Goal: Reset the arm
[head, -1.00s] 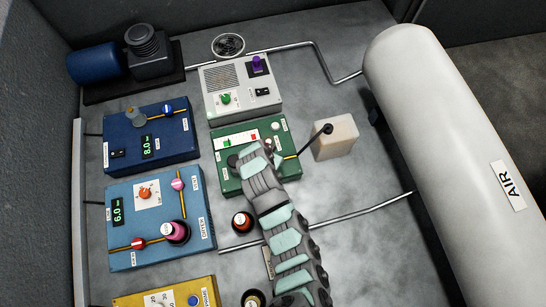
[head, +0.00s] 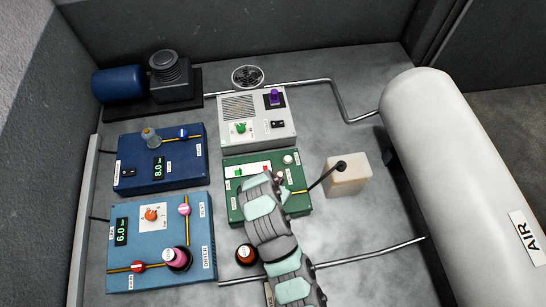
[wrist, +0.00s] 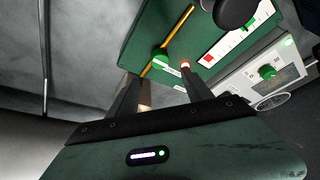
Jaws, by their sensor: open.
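My arm reaches up from the bottom of the head view over the green control box (head: 235,208) and hides part of its face. My gripper (wrist: 158,76) shows in the wrist view with two dark fingers apart and nothing clearly held between them. The green box (wrist: 140,32) lies beyond the fingertips there, with a green knob (wrist: 160,62) and a small red-tipped part (wrist: 185,63) near them. Whether a finger touches the box cannot be told. The fingertips are hidden in the head view.
A grey box (head: 244,107) with a purple lever stands behind the green one. Blue boxes (head: 180,172) (head: 160,210) stand to the left, a pale block (head: 347,178) and white AIR tank (head: 445,150) to the right. A red-topped knob (head: 246,254) and pipe (head: 375,251) lie near my arm.

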